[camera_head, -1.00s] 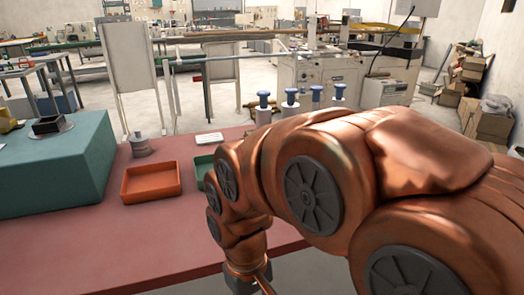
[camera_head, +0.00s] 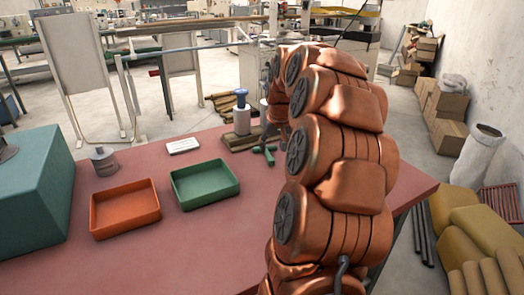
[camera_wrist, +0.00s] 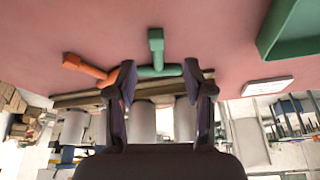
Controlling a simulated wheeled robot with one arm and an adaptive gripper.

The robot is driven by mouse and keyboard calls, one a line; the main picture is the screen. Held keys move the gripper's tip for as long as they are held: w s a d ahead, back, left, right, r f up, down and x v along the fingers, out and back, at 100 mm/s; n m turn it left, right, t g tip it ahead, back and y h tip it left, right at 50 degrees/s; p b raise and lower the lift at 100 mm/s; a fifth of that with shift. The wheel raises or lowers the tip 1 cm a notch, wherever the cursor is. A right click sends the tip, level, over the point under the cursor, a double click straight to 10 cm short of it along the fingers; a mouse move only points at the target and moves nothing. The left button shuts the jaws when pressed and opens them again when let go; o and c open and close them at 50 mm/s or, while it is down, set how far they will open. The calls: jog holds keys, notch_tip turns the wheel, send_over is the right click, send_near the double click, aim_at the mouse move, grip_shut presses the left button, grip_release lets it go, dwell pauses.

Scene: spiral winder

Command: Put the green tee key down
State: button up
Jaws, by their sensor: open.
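The green tee key (camera_head: 264,151) appears to lie on the red table (camera_head: 225,225), just in front of the peg rack. In the wrist view the green tee key (camera_wrist: 157,52) shows between and just beyond my open fingers, its stem pointing up the picture. My gripper (camera_wrist: 161,68) is open, one finger on each side of the key. The right finger is close to the end of its crossbar; I cannot tell whether they touch. In the head view my arm hides most of the gripper. An orange tee key (camera_wrist: 88,67) lies beside the left finger.
A wooden rack (camera_head: 240,142) holds upright white cylinders, one with a blue top (camera_head: 241,97). A green tray (camera_head: 205,185), an orange tray (camera_head: 125,208), a grey knobbed weight (camera_head: 104,162) and a white card (camera_head: 183,146) stand to the left. The table's front middle is clear.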

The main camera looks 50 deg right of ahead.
aim_at(271, 158)
jog(key=shift+d+x, duration=0.2)
jog(key=shift+x, duration=1.7)
jog(key=shift+d+x, duration=0.15)
jog(key=shift+x, duration=1.8)
jog(key=shift+r, duration=0.15)
grip_shut()
